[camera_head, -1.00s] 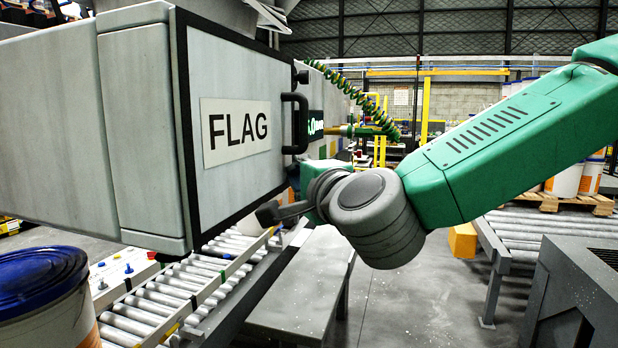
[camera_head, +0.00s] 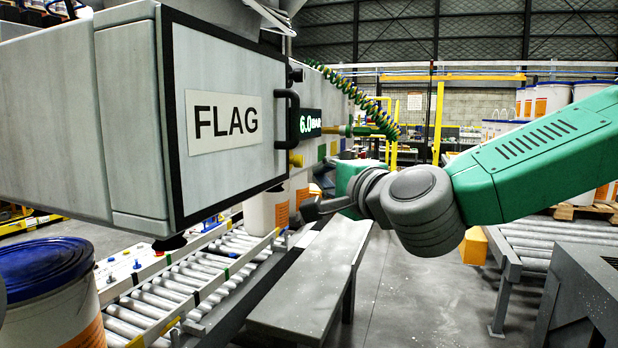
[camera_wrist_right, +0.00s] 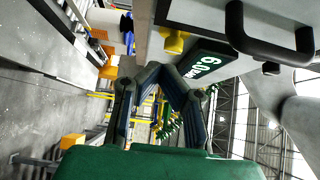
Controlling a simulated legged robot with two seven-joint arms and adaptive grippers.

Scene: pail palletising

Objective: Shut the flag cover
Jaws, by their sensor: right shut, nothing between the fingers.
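The flag cover (camera_head: 262,105) is a grey panel with a black border and a FLAG label, on the front of a large grey box (camera_head: 60,120). Its black handle (camera_head: 288,118) is at its right edge, beside the lit 6.0 BAR display (camera_head: 310,124). I cannot tell if the panel sits flush. My right gripper (camera_head: 308,209) is shut and empty, below and right of the handle and apart from it. In the right wrist view its fingertips (camera_wrist_right: 163,72) meet; the handle (camera_wrist_right: 272,35) shows at upper right. My left gripper is not in view.
A yellow knob (camera_head: 296,160) sits below the handle. A coiled green hose (camera_head: 360,98) hangs right of the display. A roller conveyor (camera_head: 180,290) and a grey bench (camera_head: 300,290) lie below. A blue-lidded pail (camera_head: 50,290) stands at lower left.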

